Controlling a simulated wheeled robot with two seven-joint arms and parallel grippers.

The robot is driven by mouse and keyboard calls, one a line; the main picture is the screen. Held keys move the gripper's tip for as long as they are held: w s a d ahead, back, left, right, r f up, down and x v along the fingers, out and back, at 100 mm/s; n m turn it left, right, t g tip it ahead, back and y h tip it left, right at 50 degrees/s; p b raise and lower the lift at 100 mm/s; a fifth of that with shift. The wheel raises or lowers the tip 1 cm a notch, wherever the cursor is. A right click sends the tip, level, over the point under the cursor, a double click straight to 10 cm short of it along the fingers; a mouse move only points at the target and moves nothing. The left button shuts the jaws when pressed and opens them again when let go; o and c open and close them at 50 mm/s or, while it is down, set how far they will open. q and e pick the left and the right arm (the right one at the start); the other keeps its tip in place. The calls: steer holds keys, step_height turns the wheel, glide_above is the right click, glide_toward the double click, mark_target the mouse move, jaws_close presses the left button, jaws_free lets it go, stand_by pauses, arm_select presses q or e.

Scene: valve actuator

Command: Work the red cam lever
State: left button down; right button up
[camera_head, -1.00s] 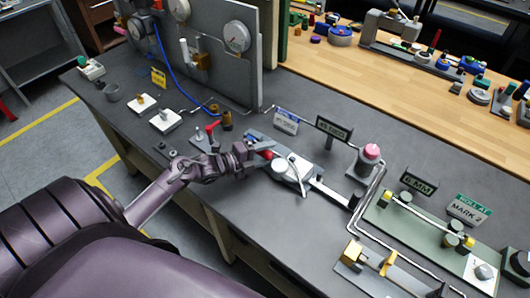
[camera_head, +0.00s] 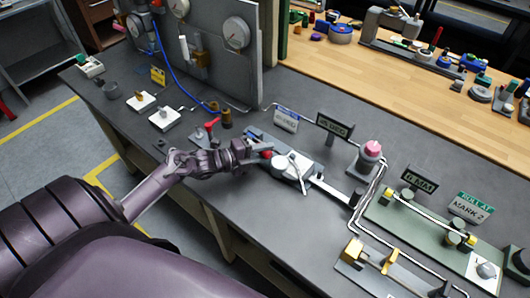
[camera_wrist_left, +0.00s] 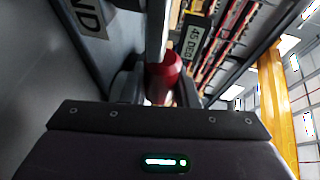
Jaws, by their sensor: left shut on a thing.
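The lever belongs to a pale, light-coloured body (camera_head: 292,166) on a plate on the bench, with a bar running off to the right. The fingers hide part of the knob. My right gripper is not in view.
A "45 DEG" sign (camera_head: 335,127) and another sign (camera_head: 286,119) stand behind the device. A red-handled fitting (camera_head: 211,125) stands close behind my left wrist. A pink-topped post (camera_head: 370,150) is to the right. Bare dark bench (camera_head: 250,200) lies in front.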

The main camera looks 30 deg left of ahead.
arm_select(q)
steer(key=s+m+g+h+b, duration=0.1)
steer(key=m+g+h+b, duration=0.1)
steer(key=b, duration=0.3)
steer(key=s+a+m+g+h+b, duration=0.1)
steer(key=s+m+g+h+b, duration=0.1)
steer(key=b, duration=0.2)
steer(key=s+a+m+g+h+b, duration=0.1)
steer(key=m+g+h+b, duration=0.1)
steer(key=b, duration=0.3)
steer(key=shift+s+a+f+m+g+b, duration=0.1)
steer(key=shift+s+f+m+g+b, duration=0.05)
steer(key=shift+f+m+g+b, duration=0.2)
steer(key=shift+s+a+r+m+g+b, duration=0.1)
steer(key=shift+s+r+m+g+b, duration=0.2)
steer(key=shift+b, duration=0.4)
steer(key=shift+w, duration=0.1)
steer(key=c, duration=1.1)
jaws_free()
steer(key=shift+r, duration=0.1)
